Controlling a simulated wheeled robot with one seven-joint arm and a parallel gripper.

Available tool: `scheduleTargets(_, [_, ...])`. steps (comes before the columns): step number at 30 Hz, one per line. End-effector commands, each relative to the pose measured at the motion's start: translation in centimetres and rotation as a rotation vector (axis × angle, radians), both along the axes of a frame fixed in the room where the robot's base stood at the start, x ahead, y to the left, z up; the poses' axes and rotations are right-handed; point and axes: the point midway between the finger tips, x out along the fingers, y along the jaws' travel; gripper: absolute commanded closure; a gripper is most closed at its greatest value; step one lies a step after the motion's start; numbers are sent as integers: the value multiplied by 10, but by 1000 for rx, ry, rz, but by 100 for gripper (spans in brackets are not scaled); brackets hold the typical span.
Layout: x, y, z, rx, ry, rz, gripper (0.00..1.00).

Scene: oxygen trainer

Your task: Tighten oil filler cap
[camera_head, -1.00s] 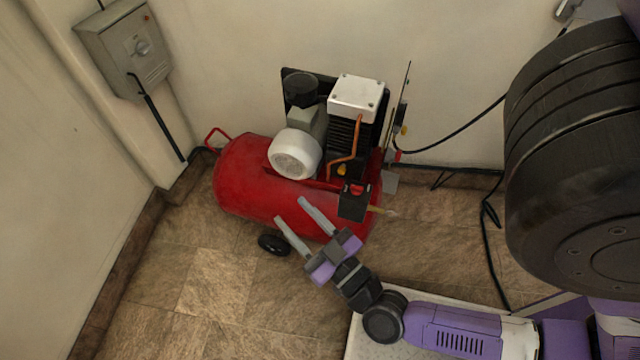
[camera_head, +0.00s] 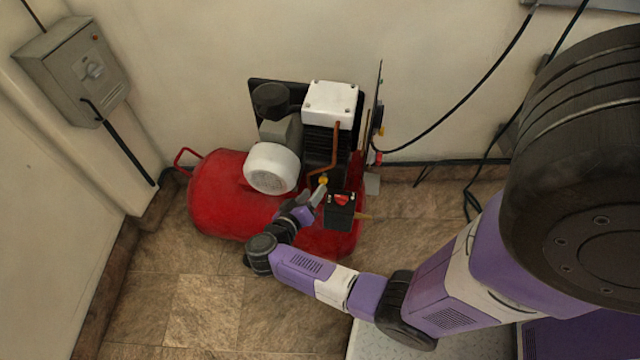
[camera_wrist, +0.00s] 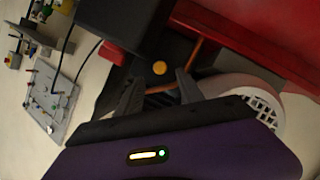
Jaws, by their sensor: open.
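A small yellow cap (camera_head: 323,181), which looks like the oil filler cap, sits low on the front of the compressor pump, below the white cylinder head (camera_head: 331,101). In the wrist view the yellow cap (camera_wrist: 159,68) lies just beyond my fingertips, roughly between them. My gripper (camera_head: 315,198) is beside the pump, above the red tank (camera_head: 222,190). In the wrist view my gripper (camera_wrist: 158,80) has its two dark fingers spread apart with nothing between them. The cap looks apart from the fingers; the exact gap is hard to tell.
A black box with a red top (camera_head: 340,208) stands close right of my gripper. A copper pipe (camera_head: 334,148) runs down beside the cap. The white motor cover (camera_head: 271,168) is at the left. A grey switch box (camera_head: 76,70) hangs on the wall. The floor in front is clear.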

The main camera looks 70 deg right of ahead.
Motion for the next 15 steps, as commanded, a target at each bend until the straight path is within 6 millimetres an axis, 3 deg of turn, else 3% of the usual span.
scheduleTargets(9, [-8, -44, -14, -2, -3, -1, 55])
scheduleTargets(15, [-9, -53, -17, -1, -1, 2, 55])
